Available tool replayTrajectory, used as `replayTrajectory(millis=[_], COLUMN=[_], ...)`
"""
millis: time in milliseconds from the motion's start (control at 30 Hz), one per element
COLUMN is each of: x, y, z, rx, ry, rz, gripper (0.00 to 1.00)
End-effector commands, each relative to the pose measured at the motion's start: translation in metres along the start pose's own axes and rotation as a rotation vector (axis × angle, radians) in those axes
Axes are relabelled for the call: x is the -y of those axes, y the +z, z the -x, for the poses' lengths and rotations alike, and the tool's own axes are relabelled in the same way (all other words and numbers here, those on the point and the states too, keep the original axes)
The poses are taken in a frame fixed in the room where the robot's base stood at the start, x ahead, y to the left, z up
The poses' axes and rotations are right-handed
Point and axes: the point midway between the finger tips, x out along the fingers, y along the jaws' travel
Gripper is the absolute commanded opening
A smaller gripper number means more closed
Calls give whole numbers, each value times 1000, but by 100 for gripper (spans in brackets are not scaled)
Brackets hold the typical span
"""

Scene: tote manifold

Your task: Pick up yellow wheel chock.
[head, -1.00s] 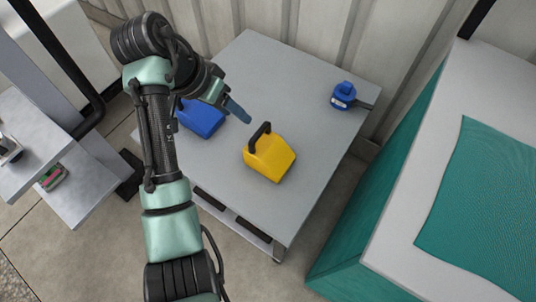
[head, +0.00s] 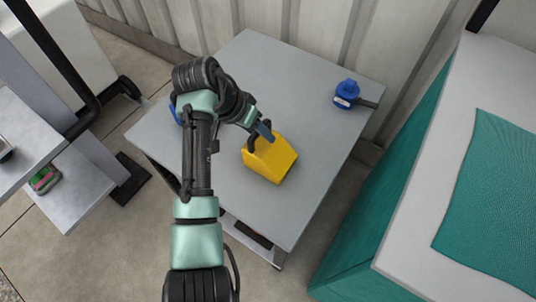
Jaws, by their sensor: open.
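The yellow wheel chock (head: 272,160) sits on the grey table (head: 300,90), with its black handle on its upper left side. My gripper (head: 264,131) is at the top of the chock's handle, seen from above. Its blue fingertips overlap the handle in the picture and partly hide it. The gap between the fingers is hidden, and I cannot tell whether they touch the handle. The chock rests on the table.
A blue object (head: 175,110) lies on the table's left, mostly hidden behind my arm. A blue device with a dark handle (head: 346,95) is at the back right. A teal-and-white block (head: 420,180) stands right of the table. The table's middle back is clear.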

Motion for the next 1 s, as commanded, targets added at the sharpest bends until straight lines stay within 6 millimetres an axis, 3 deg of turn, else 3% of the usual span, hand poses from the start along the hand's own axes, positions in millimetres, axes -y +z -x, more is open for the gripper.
replayTrajectory(millis=[200,500,1000], x=[0,0,0], y=[-1,0,-1], z=[-2,-2,-1], rx=[-1,-1,-1], ry=[-1,-1,0], rz=[0,-1,-1], gripper=[52,0,0])
